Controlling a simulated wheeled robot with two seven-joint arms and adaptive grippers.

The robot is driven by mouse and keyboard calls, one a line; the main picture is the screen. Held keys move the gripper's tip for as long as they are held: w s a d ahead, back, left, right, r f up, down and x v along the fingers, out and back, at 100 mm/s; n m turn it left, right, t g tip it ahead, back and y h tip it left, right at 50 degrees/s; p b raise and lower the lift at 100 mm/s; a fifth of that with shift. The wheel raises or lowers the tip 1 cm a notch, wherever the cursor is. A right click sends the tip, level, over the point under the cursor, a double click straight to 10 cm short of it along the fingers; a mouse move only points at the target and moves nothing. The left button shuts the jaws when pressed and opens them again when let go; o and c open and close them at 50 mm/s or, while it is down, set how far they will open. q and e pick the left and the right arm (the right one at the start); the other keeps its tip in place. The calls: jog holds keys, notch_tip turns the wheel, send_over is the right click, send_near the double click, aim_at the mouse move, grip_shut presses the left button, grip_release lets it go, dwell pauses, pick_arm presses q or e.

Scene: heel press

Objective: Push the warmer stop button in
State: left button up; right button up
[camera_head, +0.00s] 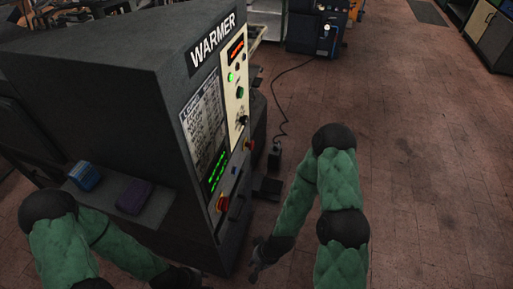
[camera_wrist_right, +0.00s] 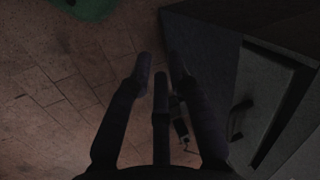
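The dark grey warmer (camera_head: 115,85) stands at left-centre in the head view, with its control panel facing right. A red button with a yellow surround (camera_head: 222,203) sits low on the panel. Another red button (camera_head: 249,145) sits further back. No readable label shows which one is the stop button. My right gripper (camera_head: 258,262) is low in front of the panel, apart from both buttons. In the right wrist view its dark fingers (camera_wrist_right: 160,70) are spread with nothing between them. My left gripper (camera_head: 195,279) is at the bottom edge, partly cut off, its fingers unclear.
A side shelf on the warmer holds a blue block (camera_head: 85,176) and a purple block (camera_head: 134,197). A small black pedal-like box (camera_head: 274,157) with a cable is on the brick floor behind my right arm. The floor to the right is clear.

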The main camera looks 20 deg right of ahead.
aim_at(250, 145)
jog(key=w+d+m+t, duration=0.1)
jog(key=w, duration=0.2)
jog(key=w+d+m+t, duration=0.1)
jog(key=w+t, duration=0.1)
jog(key=w, duration=0.2)
jog(key=w+d+m+t, duration=0.1)
jog(key=w+d, duration=0.1)
jog(key=w, duration=0.2)
jog(key=shift+d+f+b, duration=0.1)
jog(key=shift+b, duration=0.25)
grip_shut()
jog(key=w+d+r+m+t+b, duration=0.1)
jog(key=w+d+r+m+t, duration=0.9)
jog(key=w+d+r, duration=0.5)
jog(key=w+d+t, duration=0.1)
jog(key=w+t, duration=0.1)
jog(key=shift+w+t+b, duration=0.35)
jog(key=shift+t+b, duration=0.05)
jog(key=a+b+x, duration=0.2)
jog(key=b+x, duration=0.2)
jog(key=x, duration=0.9)
jog(key=shift+s+a, duration=0.3)
